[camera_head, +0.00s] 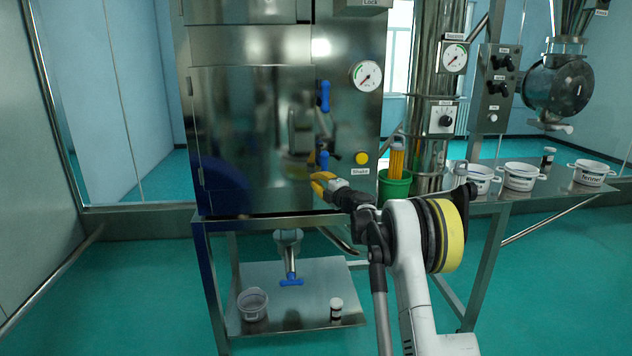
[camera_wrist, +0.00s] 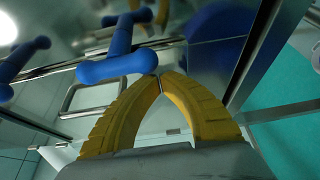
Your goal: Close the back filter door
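The steel cabinet door (camera_head: 245,130) fills the left of the machine in the head view and looks flush with its frame, though I cannot tell if it is fully closed. An upper blue handle (camera_head: 323,96) and a lower blue handle (camera_head: 323,160) sit at its right side. My gripper (camera_head: 318,182) is just below the lower handle, in front of the cabinet. In the wrist view my gripper (camera_wrist: 160,80) has its yellow fingertips together with nothing seen between them. A blue handle (camera_wrist: 120,58) lies just beyond the tips; I cannot tell if they touch it.
A yellow button (camera_head: 362,158) and a gauge (camera_head: 366,75) are right of the handles. A green bin (camera_head: 394,187) stands beside them. White pots, including one pot (camera_head: 520,177), stand on the right table. The lower shelf (camera_head: 300,285) holds a cup and a small bottle.

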